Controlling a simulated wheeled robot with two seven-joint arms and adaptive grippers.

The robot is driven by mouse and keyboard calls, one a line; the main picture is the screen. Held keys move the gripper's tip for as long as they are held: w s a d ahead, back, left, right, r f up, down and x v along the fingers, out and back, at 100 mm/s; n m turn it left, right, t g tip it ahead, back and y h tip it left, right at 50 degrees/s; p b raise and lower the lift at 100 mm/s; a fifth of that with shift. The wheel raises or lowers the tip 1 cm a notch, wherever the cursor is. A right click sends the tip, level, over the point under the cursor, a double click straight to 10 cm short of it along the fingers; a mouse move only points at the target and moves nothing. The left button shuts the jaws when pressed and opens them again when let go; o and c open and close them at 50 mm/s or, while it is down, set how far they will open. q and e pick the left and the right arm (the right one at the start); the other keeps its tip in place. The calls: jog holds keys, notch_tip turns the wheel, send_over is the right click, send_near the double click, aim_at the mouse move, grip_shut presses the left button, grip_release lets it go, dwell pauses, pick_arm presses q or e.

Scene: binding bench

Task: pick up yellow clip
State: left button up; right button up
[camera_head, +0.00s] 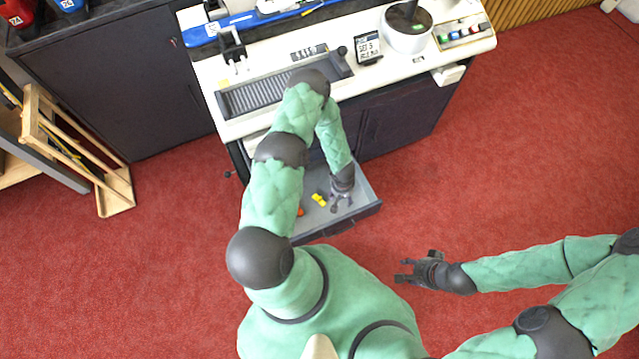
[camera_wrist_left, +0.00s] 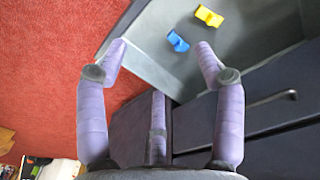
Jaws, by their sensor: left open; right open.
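The yellow clip (camera_head: 319,199) lies in the open grey drawer (camera_head: 372,208) of the bench. In the left wrist view the yellow clip (camera_wrist_left: 208,16) lies on the drawer floor near the top edge, beyond the fingertips. My left gripper (camera_head: 341,203) is open and empty, just right of the yellow clip in the head view. In the left wrist view its spread fingers (camera_wrist_left: 161,48) have nothing between them that they touch. My right gripper (camera_head: 404,271) is open and empty over the red floor, right of my body.
A blue clip (camera_wrist_left: 178,41) lies in the drawer near the yellow one, closer to my left fingers. An orange clip (camera_head: 300,212) lies at the drawer's left, partly hidden by my arm. The bench top (camera_head: 300,45) stands beyond the drawer. Red floor at right is clear.

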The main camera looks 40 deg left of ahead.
pick_arm(q)
jog(key=w+a+f+n+b, duration=0.1)
jog(key=a+f+n, duration=0.3)
jog(key=a+f, duration=0.3)
jog(key=w+a+f+n, duration=0.1)
jog(key=a+f+n, duration=0.3)
jog(key=f, duration=0.5)
jog(key=b, duration=0.3)
send_over(319, 200)
jog(key=w, duration=0.2)
jog(key=shift+g, duration=0.4)
jog(key=f, duration=0.5)
jog(key=shift+s+d, duration=0.25)
jog(key=shift+d, duration=0.05)
jog(key=shift+a+f+b, duration=0.15)
jog(key=shift+f+b, duration=0.4)
jog(key=shift+f, duration=0.95)
jog(key=shift+a+f+b, duration=0.15)
jog(key=shift+f+b, duration=0.4)
jog(key=shift+f, duration=0.95)
